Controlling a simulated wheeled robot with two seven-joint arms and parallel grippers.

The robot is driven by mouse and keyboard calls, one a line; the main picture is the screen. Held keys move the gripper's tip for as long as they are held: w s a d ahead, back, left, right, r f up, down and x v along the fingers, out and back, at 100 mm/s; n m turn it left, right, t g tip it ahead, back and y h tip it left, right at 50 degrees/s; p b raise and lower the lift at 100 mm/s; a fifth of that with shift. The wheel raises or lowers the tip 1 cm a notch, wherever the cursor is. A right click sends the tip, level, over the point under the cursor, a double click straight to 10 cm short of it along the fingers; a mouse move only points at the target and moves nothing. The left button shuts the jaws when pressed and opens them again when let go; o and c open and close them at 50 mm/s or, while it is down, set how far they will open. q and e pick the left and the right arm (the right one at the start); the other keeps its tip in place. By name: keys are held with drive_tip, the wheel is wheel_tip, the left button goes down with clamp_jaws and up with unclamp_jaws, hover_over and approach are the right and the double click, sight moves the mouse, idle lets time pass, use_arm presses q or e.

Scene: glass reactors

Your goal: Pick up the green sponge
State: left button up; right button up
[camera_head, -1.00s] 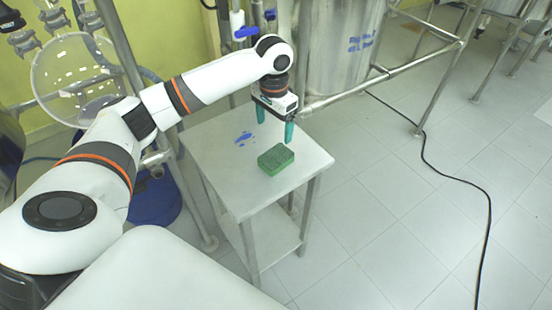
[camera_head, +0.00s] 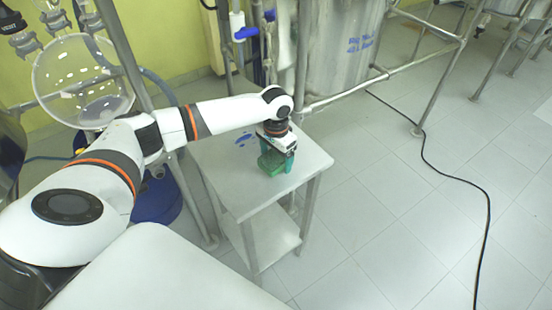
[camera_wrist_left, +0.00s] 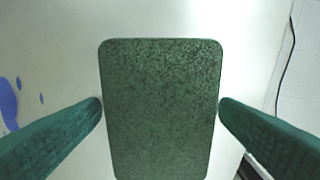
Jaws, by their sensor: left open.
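The green sponge (camera_head: 270,163) lies on the small steel table (camera_head: 238,190), partly hidden in the head view by my left gripper (camera_head: 277,163). In the left wrist view the sponge (camera_wrist_left: 161,110) is a dark green speckled block with rounded corners, centred between the two green fingers. My left gripper (camera_wrist_left: 160,110) is open and down around the sponge, one finger on each side. The fingertips are close to its long sides; I cannot tell if they touch. My right gripper is not in view.
Blue marks (camera_head: 243,139) are on the table's top at the left. A metal frame (camera_head: 345,95) with pipes and a large vessel (camera_head: 340,50) stands behind the table. A black cable (camera_head: 440,170) lies on the tiled floor at right, which is otherwise clear.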

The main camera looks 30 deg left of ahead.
sight(276, 156)
use_arm(q)
drive_tip(key=shift+c, duration=0.5)
drive_tip(key=c, duration=1)
drive_tip(key=shift+o, duration=0.2)
drive_tip(key=shift+r, duration=0.1)
wheel_tip(276, 156, up, 10)
